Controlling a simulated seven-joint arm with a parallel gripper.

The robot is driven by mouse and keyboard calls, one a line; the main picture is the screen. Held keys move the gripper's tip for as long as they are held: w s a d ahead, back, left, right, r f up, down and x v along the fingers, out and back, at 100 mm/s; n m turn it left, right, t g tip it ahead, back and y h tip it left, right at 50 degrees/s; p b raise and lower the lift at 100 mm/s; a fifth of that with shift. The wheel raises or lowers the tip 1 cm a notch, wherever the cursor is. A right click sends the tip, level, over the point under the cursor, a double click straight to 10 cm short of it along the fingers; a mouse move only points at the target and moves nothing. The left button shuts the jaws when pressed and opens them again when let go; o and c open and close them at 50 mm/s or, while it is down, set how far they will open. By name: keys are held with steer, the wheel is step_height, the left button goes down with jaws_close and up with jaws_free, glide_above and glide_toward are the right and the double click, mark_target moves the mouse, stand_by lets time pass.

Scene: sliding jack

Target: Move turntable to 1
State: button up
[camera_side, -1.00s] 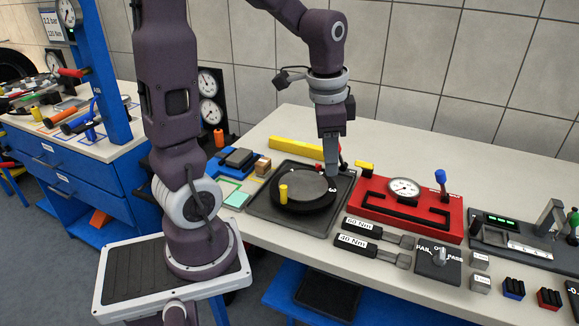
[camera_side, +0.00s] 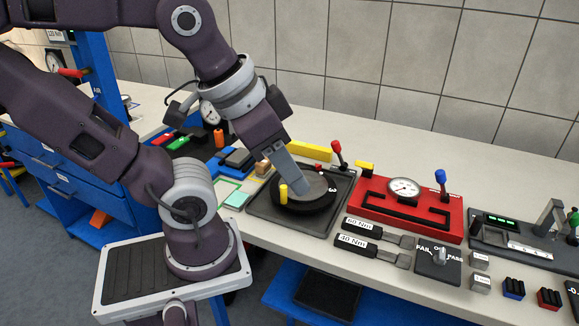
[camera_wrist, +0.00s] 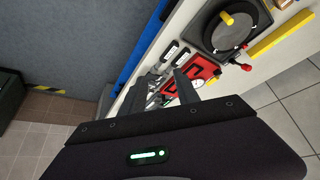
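The turntable is a black disc (camera_side: 318,205) with a grey centre and an upright yellow peg (camera_side: 284,194) at its left front edge. It sits on a dark square base (camera_side: 262,217), and a white 3 shows on its right side. The turntable (camera_wrist: 212,38) and peg (camera_wrist: 228,18) also show at the upper right of the wrist view. My gripper (camera_side: 301,188) is tilted and overlaps the disc in the side view. In the wrist view its fingers (camera_wrist: 173,86) stand apart with nothing held, pointing away from the turntable. My gripper hides part of the disc.
A red-knobbed lever (camera_side: 337,148) rises behind the turntable. A yellow bar (camera_side: 308,151) lies at the back. A red box with a gauge (camera_side: 405,189) and a blue-knobbed lever (camera_side: 441,180) stands to the right. Two wrenches (camera_side: 384,238) lie in front.

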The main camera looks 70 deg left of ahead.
mark_target(286, 190)
steer(key=shift+c, duration=0.2)
steer(key=shift+w, duration=0.1)
steer(key=c, duration=0.4)
steer(key=w+f+m+g, duration=0.1)
steer(key=g, duration=0.1)
steer(key=f+m+g+y, duration=0.1)
steer(key=shift+w+a+g, duration=0.35)
steer(key=shift+a+g, duration=0.05)
jaws_close()
steer(key=w+f+m+g+y, duration=0.2)
steer(key=w+f+m+y, duration=0.1)
steer(key=f+m+y, duration=0.1)
steer(key=w+a+f+m+g+y, duration=0.1)
steer(key=w+f+m+g+y, duration=0.1)
steer(key=f+m+y, duration=0.2)
steer(key=w+f+m+g+y, duration=0.2)
steer(key=w+f+m+y, duration=0.1)
steer(key=f+y, duration=0.5)
steer(key=shift+w+a+f+m, duration=0.2)
steer(key=shift+f+m, duration=0.25)
steer(key=shift+f, duration=0.1)
steer(key=shift+w+a+f+m, duration=0.15)
steer(key=shift+a+f+m, duration=0.05)
steer(key=shift+f+m, duration=0.3)
steer(key=shift+a+f, duration=0.1)
steer(key=shift+a, duration=0.05)
steer(key=x, duration=1.3)
steer(key=shift+s+a+r, duration=0.3)
